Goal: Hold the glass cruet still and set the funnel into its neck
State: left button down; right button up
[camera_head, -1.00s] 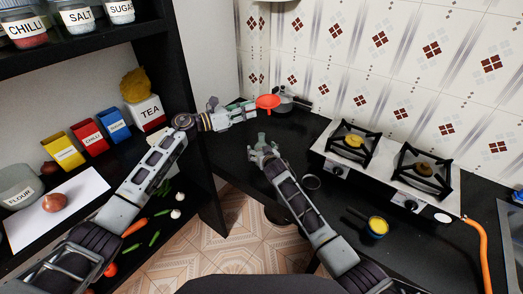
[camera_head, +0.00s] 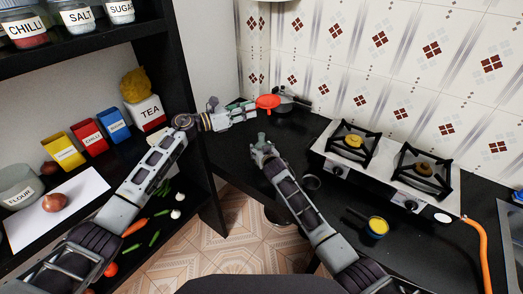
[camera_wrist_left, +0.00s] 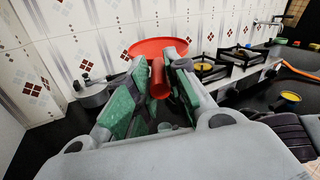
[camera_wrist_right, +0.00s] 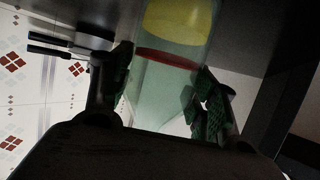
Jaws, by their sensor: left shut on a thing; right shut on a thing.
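The red funnel (camera_head: 268,101) is in the grip of my left gripper (camera_head: 248,109), out over the back of the black counter. In the left wrist view the funnel's stem (camera_wrist_left: 158,80) lies between the green finger pads, and its wide cone (camera_wrist_left: 143,46) is beyond them. The glass cruet (camera_head: 261,137) stands between the fingers of my right gripper (camera_head: 262,148), in front of and below the funnel; the two are apart. In the right wrist view the pale green cruet (camera_wrist_right: 165,95) is between both fingers. Its lower body is hidden in the head view.
A pan (camera_head: 286,98) stands behind the funnel. The stove (camera_head: 381,165) is to the right, with a small pan of yellow contents (camera_head: 377,227) in front. A dark shelf with boxes, including TEA (camera_head: 149,112), is at left. Bare counter surrounds the cruet.

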dwell(0.3)
pick_arm(q)
jog(key=s+d+f, duration=0.2)
jog(key=s+f, duration=0.4)
jog(key=f, duration=0.4)
notch_tip(320, 180, up, 7)
jog(key=w+a+n+t+y, duration=0.2)
jog(key=n+t+y, duration=0.1)
jog(key=t+y, duration=0.1)
jog(key=shift+w+a+n, duration=0.25)
jog(key=shift+a+n, duration=0.1)
jog(key=shift+n, duration=0.05)
jog(key=shift+f, duration=0.65)
dwell(0.3)
jog(key=shift+f, duration=1.9)
jog(key=shift+f, duration=0.35)
jog(key=shift+f, duration=0.55)
